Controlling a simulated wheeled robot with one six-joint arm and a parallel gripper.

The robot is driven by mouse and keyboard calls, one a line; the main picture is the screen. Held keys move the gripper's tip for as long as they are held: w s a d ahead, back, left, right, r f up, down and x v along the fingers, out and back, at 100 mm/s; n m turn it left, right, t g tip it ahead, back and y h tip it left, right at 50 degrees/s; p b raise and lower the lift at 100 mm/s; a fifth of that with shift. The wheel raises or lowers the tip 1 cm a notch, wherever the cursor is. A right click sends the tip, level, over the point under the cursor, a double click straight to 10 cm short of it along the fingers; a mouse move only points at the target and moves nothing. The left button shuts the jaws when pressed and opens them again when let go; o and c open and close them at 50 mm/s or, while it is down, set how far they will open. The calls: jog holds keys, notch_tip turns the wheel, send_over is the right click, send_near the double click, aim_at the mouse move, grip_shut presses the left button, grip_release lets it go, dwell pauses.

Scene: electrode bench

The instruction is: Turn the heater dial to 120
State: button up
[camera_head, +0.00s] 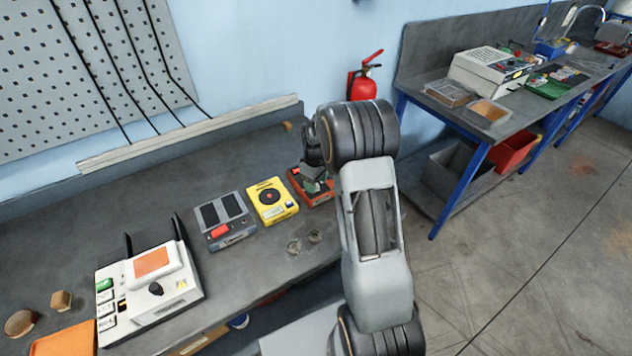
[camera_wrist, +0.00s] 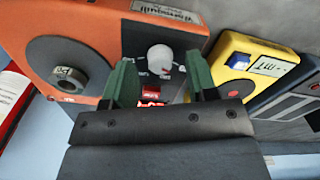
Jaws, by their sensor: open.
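An orange unit (camera_wrist: 100,28) fills the upper left of the wrist view. It has a round dark plate with a grey ring on it, a small red lit display (camera_wrist: 151,91) and a white dial (camera_wrist: 160,58). I take it for the heater; the display reading is too small to tell. My gripper (camera_wrist: 160,75) is open, its green fingers on either side of the white dial. Whether they touch it I cannot tell. In the head view the orange unit (camera_head: 327,198) sits at the bench's right end, partly hidden by my gripper (camera_head: 318,184).
A yellow unit (camera_head: 272,201) and a grey unit (camera_head: 224,219) stand close to the left. A white device (camera_head: 140,292) with an orange top and black knob is farther left. A red extinguisher (camera_head: 362,86) hangs behind. Bare bench lies behind the units.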

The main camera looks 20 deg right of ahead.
jog(key=shift+f, duration=0.45)
jog(key=shift+c, duration=0.4)
jog(key=c, duration=0.8)
jog(key=shift+c, duration=0.2)
